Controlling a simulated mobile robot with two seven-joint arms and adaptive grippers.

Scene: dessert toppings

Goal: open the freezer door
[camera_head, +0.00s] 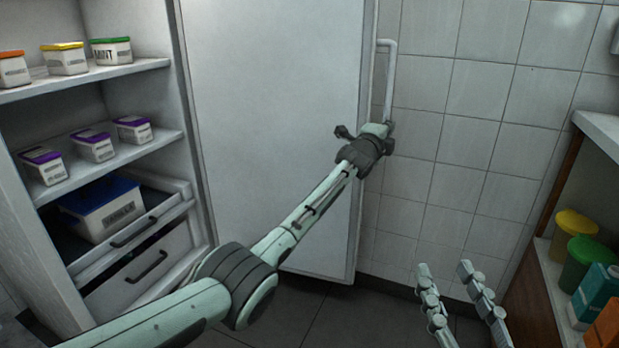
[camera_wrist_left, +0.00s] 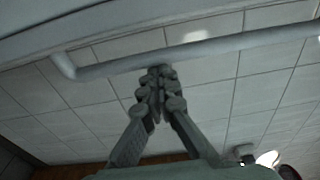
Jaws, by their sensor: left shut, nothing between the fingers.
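The freezer door (camera_head: 275,120) is a large pale panel standing open, with the shelves exposed to its left. Its long handle (camera_head: 390,75) is at the door's right edge, by the tiled wall. It also crosses the left wrist view as a pale bar (camera_wrist_left: 215,48). My left gripper (camera_head: 385,132) is at the lower part of the handle in the head view. In the left wrist view its fingers (camera_wrist_left: 157,80) are together and empty, with their tips at the bar; touching cannot be told. My right gripper (camera_head: 444,267) is open and empty at the lower right.
The shelves (camera_head: 125,70) hold several white tubs with coloured lids. A blue-lidded box (camera_head: 105,210) sits in a drawer below. At the right, a wooden-sided shelf unit (camera_head: 535,290) holds yellow and green containers. A tiled wall (camera_head: 470,120) stands behind the handle.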

